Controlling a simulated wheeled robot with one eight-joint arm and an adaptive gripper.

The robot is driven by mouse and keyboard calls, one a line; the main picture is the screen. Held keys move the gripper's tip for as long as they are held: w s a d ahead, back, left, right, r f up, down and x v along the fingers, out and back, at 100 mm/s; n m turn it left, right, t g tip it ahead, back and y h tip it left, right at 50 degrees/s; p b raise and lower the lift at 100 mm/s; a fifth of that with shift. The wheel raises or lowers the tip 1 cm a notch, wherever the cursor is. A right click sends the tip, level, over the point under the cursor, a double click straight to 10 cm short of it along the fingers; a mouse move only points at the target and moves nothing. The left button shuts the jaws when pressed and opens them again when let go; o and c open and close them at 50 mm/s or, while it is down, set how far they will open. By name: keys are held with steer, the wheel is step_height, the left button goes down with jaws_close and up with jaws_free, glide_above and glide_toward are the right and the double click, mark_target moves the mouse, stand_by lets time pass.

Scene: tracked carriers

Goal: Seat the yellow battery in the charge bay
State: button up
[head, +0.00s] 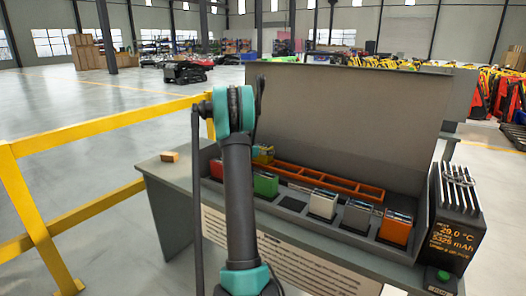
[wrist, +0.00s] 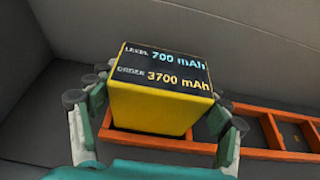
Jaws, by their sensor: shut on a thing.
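The yellow battery (wrist: 150,108) is between the fingers of my gripper (wrist: 158,112) in the wrist view. Its dark top label reads level 700 mAh, order 3700 mAh. It is over the left end of an orange divided rack (wrist: 272,132); I cannot tell whether its bottom is inside that compartment or above it. In the head view the battery (head: 264,153) shows just right of my arm, partly hidden, at the left end of the rack (head: 330,182). My gripper is hidden behind my arm there. Which part is the charge bay is not marked legibly.
Red (head: 217,169), green (head: 266,184), white (head: 323,204), grey (head: 357,214) and orange (head: 396,228) batteries stand in a front row. A raised grey lid (head: 350,110) backs the bench. A black finned unit (head: 455,225) reads 29.0 °C. Yellow railing (head: 90,127) stands left.

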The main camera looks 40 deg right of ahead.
steer(key=shift+f, duration=0.25)
steer(key=o, duration=1.9)
steer(key=v, duration=1.2)
